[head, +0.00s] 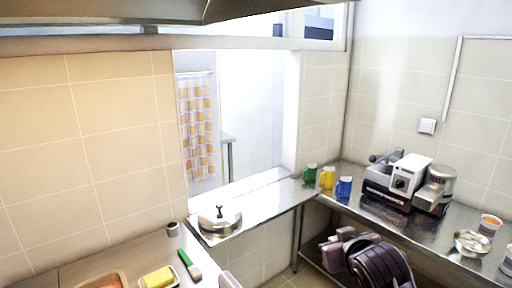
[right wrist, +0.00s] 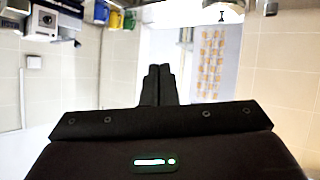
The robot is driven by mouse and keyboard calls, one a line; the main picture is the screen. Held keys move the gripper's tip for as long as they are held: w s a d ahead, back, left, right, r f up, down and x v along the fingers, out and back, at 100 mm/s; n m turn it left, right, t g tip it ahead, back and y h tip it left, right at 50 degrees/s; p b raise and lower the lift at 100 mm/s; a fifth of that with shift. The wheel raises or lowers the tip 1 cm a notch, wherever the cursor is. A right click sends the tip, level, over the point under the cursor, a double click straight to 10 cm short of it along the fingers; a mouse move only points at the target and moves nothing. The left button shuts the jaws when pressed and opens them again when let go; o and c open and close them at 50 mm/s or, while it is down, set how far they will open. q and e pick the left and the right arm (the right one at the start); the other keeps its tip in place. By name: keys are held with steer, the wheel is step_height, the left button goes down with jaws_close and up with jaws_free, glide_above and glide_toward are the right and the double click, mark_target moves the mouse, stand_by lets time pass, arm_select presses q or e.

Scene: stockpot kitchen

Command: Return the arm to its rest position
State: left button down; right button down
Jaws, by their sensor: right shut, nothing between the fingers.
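My right gripper (right wrist: 158,72) shows in the right wrist view with its two dark fingers together and nothing between them. It points into open space, clear of the counters. A small pale shape at the bottom edge of the head view may be part of my right arm; I cannot tell. My left gripper is in neither view.
A round metal lid (head: 220,218) lies on the steel counter by the opening. Green (head: 309,173), yellow (head: 327,177) and blue (head: 343,187) mugs stand near the corner, left of a slicer-like machine (head: 398,181). A green-handled tool (head: 189,264) and a yellow block (head: 158,278) are at the front.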

steer(key=s+d+f+g, duration=0.1)
steer(key=s+f+g, duration=0.3)
steer(key=s+f, duration=0.75)
steer(key=s+f+g, duration=0.5)
steer(key=s+f, duration=0.4)
steer(key=s, duration=0.6)
step_height(320, 180, down, 33)
steer(key=b, duration=0.7)
steer(key=s+d+f+g+b, duration=0.1)
steer(key=s+d+f+b, duration=0.1)
steer(key=s+f, duration=0.8)
steer(key=s+d+f+g+b, duration=0.1)
steer(key=s+f+b, duration=0.3)
steer(key=s+f, duration=0.7)
step_height(320, 180, down, 7)
steer(key=shift+d+f+h, duration=0.2)
steer(key=shift+d+h, duration=0.1)
steer(key=shift+d, duration=0.1)
